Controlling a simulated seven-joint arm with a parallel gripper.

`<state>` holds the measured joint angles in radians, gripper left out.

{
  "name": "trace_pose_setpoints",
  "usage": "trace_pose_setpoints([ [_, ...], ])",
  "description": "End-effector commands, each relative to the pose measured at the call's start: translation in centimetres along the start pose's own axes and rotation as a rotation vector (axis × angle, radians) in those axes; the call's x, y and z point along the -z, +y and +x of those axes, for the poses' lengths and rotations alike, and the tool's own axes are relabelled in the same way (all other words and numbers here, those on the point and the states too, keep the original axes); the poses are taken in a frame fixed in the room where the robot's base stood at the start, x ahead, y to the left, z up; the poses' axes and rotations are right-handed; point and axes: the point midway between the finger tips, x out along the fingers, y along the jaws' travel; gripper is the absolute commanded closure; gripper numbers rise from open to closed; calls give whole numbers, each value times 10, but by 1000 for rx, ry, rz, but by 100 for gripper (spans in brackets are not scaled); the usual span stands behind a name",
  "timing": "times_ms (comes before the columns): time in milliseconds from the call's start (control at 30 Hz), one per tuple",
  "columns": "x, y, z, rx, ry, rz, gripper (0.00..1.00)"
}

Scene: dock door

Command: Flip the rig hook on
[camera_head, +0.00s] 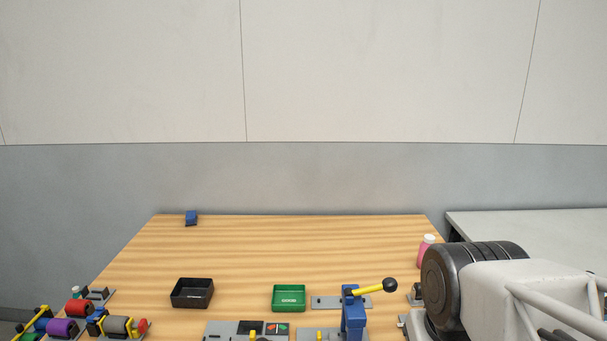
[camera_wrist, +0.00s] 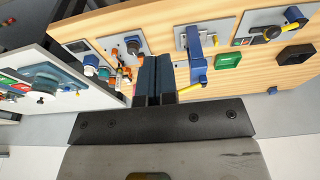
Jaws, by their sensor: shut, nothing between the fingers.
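No readable label marks the rig hook, so I cannot tell which control it is. A grey control panel (camera_head: 232,331) with red and green indicators and a small yellow lever (camera_head: 253,334) sits at the table's near edge, cut off by the frame. It likely shows in the wrist view as the panel (camera_wrist: 262,22) at upper right. To its right stands a blue post (camera_head: 352,315) with a yellow handle ending in a black ball; the post also shows in the wrist view (camera_wrist: 196,62). My gripper (camera_wrist: 155,60) is shut and empty, apart from the panel; its fingers hide part of the table.
A black tray (camera_head: 192,293) and a green tray (camera_head: 289,298) stand on the wooden table (camera_head: 290,245). Reels and fittings (camera_head: 78,308) crowd the left corner. A pink bottle (camera_head: 426,252) stands near my arm. A white board (camera_wrist: 85,65) is close left in the wrist view. The table's back is mostly clear.

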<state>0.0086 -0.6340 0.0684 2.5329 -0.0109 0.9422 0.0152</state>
Motion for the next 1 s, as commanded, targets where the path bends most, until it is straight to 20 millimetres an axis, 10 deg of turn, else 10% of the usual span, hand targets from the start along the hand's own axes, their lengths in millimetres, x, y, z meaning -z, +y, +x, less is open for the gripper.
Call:
trace_pose_setpoints([
  [200,0,0,0,0,0,0,98],
  [467,1,0,0,1,-1,1,60],
  [1000,55,-34,18,19,-43,-4,60],
])
